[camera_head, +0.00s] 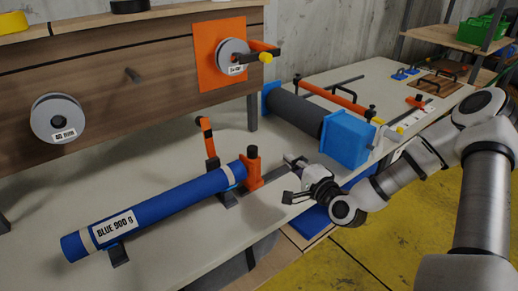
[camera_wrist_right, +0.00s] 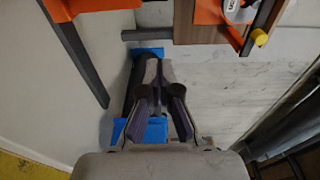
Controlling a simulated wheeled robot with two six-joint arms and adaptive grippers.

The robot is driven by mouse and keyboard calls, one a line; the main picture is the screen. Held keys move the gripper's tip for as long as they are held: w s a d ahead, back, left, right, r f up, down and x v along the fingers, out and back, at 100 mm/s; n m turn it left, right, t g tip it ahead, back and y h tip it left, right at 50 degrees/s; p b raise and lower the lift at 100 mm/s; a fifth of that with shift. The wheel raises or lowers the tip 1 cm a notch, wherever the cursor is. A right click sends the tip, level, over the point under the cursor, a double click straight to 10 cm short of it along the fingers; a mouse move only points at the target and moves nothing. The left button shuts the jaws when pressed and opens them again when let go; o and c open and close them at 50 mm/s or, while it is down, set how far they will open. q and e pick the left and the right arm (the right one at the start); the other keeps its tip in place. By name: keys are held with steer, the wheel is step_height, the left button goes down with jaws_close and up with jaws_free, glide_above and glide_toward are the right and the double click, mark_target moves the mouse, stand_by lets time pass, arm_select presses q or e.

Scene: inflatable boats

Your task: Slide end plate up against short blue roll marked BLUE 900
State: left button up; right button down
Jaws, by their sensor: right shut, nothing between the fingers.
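The blue roll (camera_head: 165,205) has a white label reading BLUE 900 g and lies at a slant on dark supports on the pale bench. An orange upright piece (camera_head: 252,168), which looks like the end plate, stands at the roll's right end. It seems very close to the roll's end; I cannot tell whether they touch. My right gripper (camera_head: 292,180) is shut and empty, just right of the orange piece and apart from it, above the bench's front edge. Its fingers also show in the right wrist view (camera_wrist_right: 160,95). My left gripper is not in view.
A dark grey roller (camera_head: 297,113) with blue end blocks (camera_head: 347,138) lies behind my right gripper. An orange arm (camera_head: 207,138) stands upright behind the blue roll. A wooden back panel (camera_head: 110,75) holds grey reels (camera_head: 57,117). The bench behind the blue roll is mostly clear.

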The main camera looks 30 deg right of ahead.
mark_target(253, 167)
steer(key=w+a, duration=0.3)
steer(key=w, duration=0.5)
steer(key=shift+a, duration=0.3)
steer(key=shift+s+a+f+b, duration=0.1)
steer(key=shift+a+f+b, duration=0.25)
steer(key=shift+b, duration=0.35)
steer(key=shift+s+a+r+b, duration=0.1)
steer(key=shift+a+b, duration=0.2)
steer(key=shift+a, duration=0.05)
steer(key=shift+a+r, duration=0.1)
steer(key=shift+r, duration=0.1)
